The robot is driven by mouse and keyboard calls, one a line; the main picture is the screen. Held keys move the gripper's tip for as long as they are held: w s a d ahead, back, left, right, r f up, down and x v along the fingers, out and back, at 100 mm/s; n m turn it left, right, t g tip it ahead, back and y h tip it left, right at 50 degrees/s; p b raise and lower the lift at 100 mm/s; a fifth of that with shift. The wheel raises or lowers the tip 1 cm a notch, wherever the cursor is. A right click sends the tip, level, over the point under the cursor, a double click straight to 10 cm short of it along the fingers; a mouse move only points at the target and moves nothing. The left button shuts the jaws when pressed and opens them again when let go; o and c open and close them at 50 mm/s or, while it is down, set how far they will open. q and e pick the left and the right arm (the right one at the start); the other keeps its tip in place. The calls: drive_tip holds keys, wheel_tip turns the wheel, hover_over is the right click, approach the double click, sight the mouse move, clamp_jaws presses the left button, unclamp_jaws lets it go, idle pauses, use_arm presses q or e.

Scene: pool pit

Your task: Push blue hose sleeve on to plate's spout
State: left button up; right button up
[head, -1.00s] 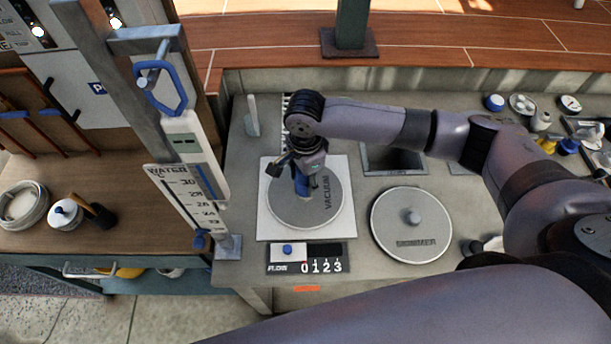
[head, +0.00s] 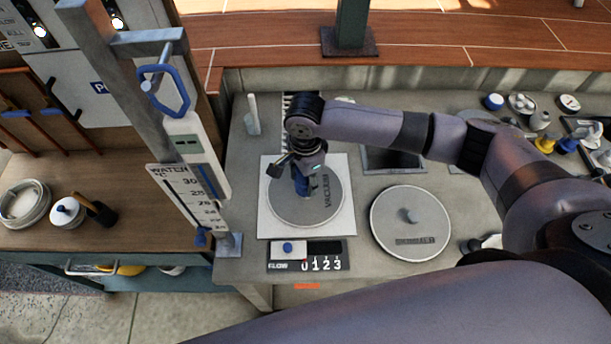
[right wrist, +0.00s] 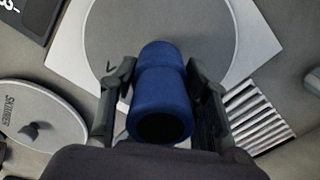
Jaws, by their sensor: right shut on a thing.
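The blue hose sleeve (right wrist: 160,95) is between the fingers of my right gripper (right wrist: 160,85), which is shut on it. In the head view the sleeve (head: 303,188) stands over the vacuum plate, partly hidden by the right gripper (head: 305,180). The round grey vacuum plate (head: 325,210) lies on a white square base (head: 267,228). The plate (right wrist: 110,35) also shows in the right wrist view. The plate's spout is hidden behind the sleeve, so I cannot tell how far the sleeve is on it. My left gripper is not in view.
A skimmer lid (head: 412,225) lies right of the vacuum plate. A flow panel (head: 308,257) is in front of it. A post with a water thermometer (head: 188,200) stands at left. Bottles and small items (head: 545,120) sit at the far right.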

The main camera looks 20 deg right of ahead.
drive_tip(key=o, duration=1.2)
drive_tip(key=shift+o, duration=0.3)
drive_tip(key=shift+o, duration=0.6)
drive_tip(key=shift+r, duration=0.1)
drive_tip(key=shift+r+p, duration=2.4)
drive_tip(key=shift+p, duration=0.85)
drive_tip(key=shift+r, duration=0.1)
drive_tip(key=shift+r, duration=1.9)
